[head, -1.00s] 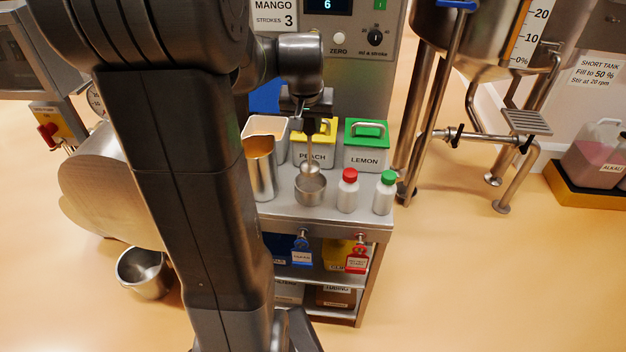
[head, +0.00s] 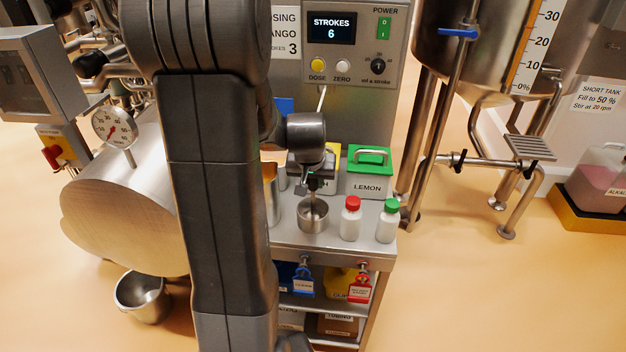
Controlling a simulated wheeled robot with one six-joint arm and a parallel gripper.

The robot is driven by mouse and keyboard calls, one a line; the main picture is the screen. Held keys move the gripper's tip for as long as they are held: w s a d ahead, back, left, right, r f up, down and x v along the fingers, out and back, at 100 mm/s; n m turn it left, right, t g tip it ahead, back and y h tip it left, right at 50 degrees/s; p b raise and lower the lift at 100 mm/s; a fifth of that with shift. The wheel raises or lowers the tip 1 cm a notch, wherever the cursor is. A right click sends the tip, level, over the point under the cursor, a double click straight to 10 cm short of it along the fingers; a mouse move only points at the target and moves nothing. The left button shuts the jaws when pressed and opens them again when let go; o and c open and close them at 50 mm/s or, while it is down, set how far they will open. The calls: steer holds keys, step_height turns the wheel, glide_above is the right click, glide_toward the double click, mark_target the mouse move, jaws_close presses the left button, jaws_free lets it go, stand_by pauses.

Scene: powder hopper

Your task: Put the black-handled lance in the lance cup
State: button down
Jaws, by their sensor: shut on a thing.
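The lance cup (head: 313,218), a small round steel cup, stands on the steel cart top. My gripper (head: 318,183) is shut on the black-handled lance directly above the cup, close to its rim. The lance is mostly hidden by the gripper and wrist; a little of it shows between the jaws and the cup. I cannot tell how deep its lower end reaches inside the cup.
A red-capped bottle (head: 351,219) and a green-capped bottle (head: 387,221) stand just right of the cup. A green-lidded LEMON bin (head: 368,185) is behind them. A tall steel beaker (head: 273,200) is close on the left, partly behind my arm. The dosing panel (head: 340,45) rises behind.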

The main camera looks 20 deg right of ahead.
steer(key=c, duration=1.2)
jaws_free()
steer(key=shift+s+a+r, duration=0.1)
steer(key=shift+r, duration=0.5)
steer(key=v, duration=1.1)
steer(key=shift+s, duration=0.1)
steer(key=shift+f, duration=0.1)
